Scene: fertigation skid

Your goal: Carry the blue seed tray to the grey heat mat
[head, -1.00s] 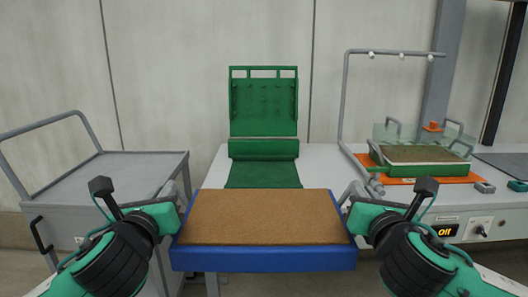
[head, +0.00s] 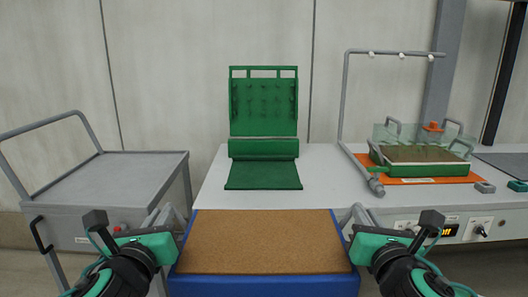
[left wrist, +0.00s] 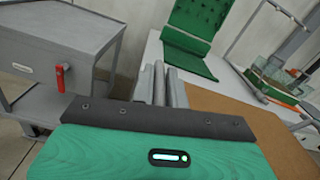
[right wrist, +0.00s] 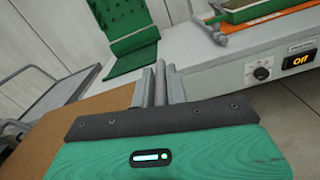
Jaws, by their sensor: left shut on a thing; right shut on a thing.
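The blue seed tray (head: 263,287), filled with brown soil, is level in front of the bench, low in the head view. My left gripper (head: 172,220) is shut on its left side. My right gripper (head: 353,218) is shut on its right side. The brown soil also shows beside the fingers in the left wrist view (left wrist: 235,112) and in the right wrist view (right wrist: 88,118). The exact grip points are hidden by the fingers. The grey heat mat (head: 508,165) lies flat on the bench at the far right, partly cut off by the picture edge.
A green tray (head: 425,170) with a clear cover sits on an orange mat (head: 462,179) on the right of the bench (head: 330,175). A grey pipe frame (head: 345,100) stands left of it. A green mat (head: 263,174) and rack are mid-bench. A grey cart (head: 110,170) stands left.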

